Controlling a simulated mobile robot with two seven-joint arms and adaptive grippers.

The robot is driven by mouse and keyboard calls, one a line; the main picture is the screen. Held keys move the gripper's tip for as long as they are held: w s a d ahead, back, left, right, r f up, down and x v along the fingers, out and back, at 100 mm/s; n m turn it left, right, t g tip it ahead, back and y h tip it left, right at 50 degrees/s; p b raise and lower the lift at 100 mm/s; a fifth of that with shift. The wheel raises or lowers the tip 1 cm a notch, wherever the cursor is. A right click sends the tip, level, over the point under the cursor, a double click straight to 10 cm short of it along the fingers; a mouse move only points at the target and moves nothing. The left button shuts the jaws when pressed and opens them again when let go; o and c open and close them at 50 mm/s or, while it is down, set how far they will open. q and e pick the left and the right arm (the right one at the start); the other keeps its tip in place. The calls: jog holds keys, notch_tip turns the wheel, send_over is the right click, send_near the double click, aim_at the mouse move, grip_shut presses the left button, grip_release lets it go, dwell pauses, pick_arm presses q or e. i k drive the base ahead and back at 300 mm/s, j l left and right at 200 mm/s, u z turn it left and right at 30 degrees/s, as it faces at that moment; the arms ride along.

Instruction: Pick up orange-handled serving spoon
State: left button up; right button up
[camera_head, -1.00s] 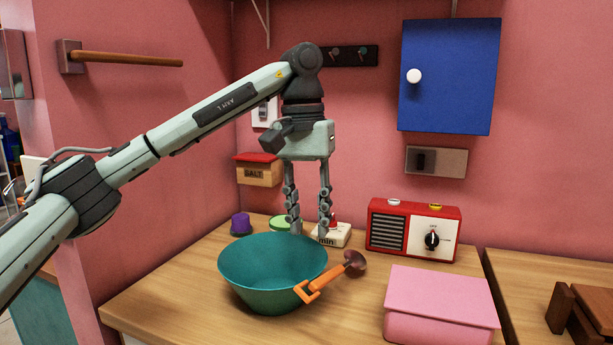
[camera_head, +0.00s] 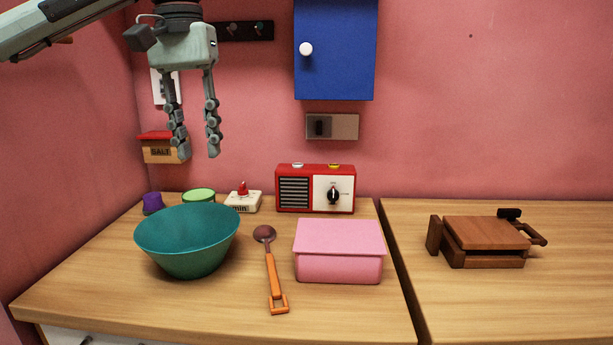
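The orange-handled serving spoon (camera_head: 272,272) lies on the wooden counter between a teal bowl and a pink box. Its dark brown head points to the back and its squared orange handle end points to the front. My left gripper (camera_head: 199,155) hangs pointing down above and behind the teal bowl, up and left of the spoon. Its two fingers are apart with nothing between them. My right gripper is not in view.
The teal bowl (camera_head: 188,247) stands left of the spoon, the pink box (camera_head: 339,262) right of it. A red radio (camera_head: 315,189), a timer (camera_head: 243,202), a green-lidded item (camera_head: 199,196) and a purple item (camera_head: 152,204) line the back. A brown wooden object (camera_head: 485,243) sits on the right counter.

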aim_at(270, 258)
jog(key=k, duration=1.3)
